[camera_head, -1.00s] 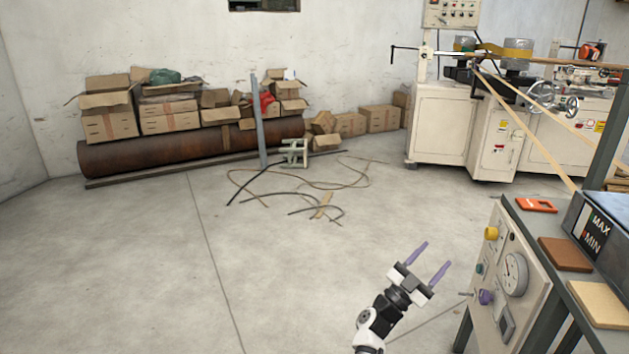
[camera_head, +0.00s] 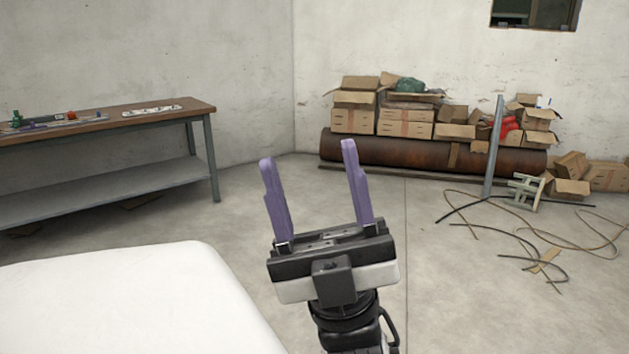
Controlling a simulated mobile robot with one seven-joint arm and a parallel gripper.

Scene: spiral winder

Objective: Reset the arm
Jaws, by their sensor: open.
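My gripper (camera_head: 313,190) is in the lower middle of the head view, with two purple fingers pointing up and spread apart. It is open, and nothing is between the fingers. My arm below it runs down to the bottom edge of the picture. The gripper is over the bare floor and touches nothing that I can see.
A workbench (camera_head: 160,112) with small items on top stands at the left wall. A white rounded surface (camera_head: 130,300) fills the lower left. Cardboard boxes (camera_head: 405,130) rest on a rusty pipe (camera_head: 390,152) at the back. Loose cables (camera_head: 540,240) lie on the floor at right.

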